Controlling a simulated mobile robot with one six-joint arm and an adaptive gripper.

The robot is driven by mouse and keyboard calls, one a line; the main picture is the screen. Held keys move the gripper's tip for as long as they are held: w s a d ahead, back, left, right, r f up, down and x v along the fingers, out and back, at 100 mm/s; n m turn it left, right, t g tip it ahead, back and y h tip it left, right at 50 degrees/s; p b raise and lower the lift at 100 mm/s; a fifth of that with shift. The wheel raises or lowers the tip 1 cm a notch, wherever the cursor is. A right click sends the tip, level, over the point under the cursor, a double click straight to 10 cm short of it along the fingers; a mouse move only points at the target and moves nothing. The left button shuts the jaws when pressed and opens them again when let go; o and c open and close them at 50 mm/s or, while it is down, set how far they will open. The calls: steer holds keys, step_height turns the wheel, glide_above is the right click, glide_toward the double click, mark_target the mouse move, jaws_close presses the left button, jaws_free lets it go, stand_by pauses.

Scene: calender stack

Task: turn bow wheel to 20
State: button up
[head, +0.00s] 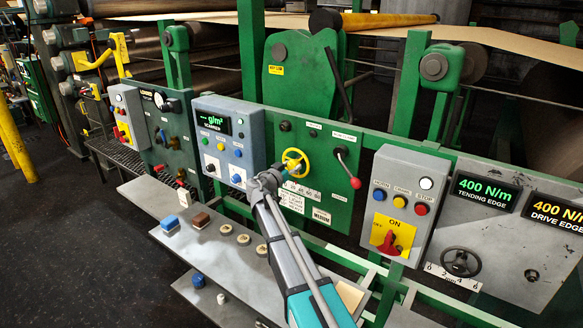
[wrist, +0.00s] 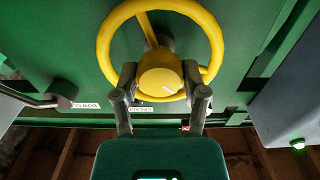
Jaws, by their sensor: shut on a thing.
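The yellow handwheel (head: 294,157) is on the green panel in the head view; I take it to be the bow wheel. In the wrist view its rim (wrist: 103,45) and round hub (wrist: 157,80) fill the upper middle. The hub carries a short white mark, pointing to the lower right. My gripper (wrist: 160,86) has one finger on each side of the hub and is shut on it. In the head view my gripper (head: 271,178) covers the wheel's lower left. A white scale with numbers (head: 303,191) lies below the wheel; its pointer reading is not legible.
A red-knobbed lever (head: 349,169) stands right of the wheel. A grey box with a g/m² display (head: 228,140) is to the left, and a box with a red switch (head: 394,205) to the right. A grey shelf (head: 215,262) with several small parts lies below.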

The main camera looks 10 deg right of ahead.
steer(key=m, duration=0.4)
steer(key=shift+w+r+m, duration=0.1)
steer(key=shift+m, duration=0.2)
steer(key=m, duration=0.3)
steer(key=shift+m, duration=0.3)
steer(key=m, duration=0.3)
steer(key=shift+m, duration=0.3)
steer(key=m, duration=0.4)
steer(key=o, duration=1.1)
steer(key=shift+o, duration=0.3)
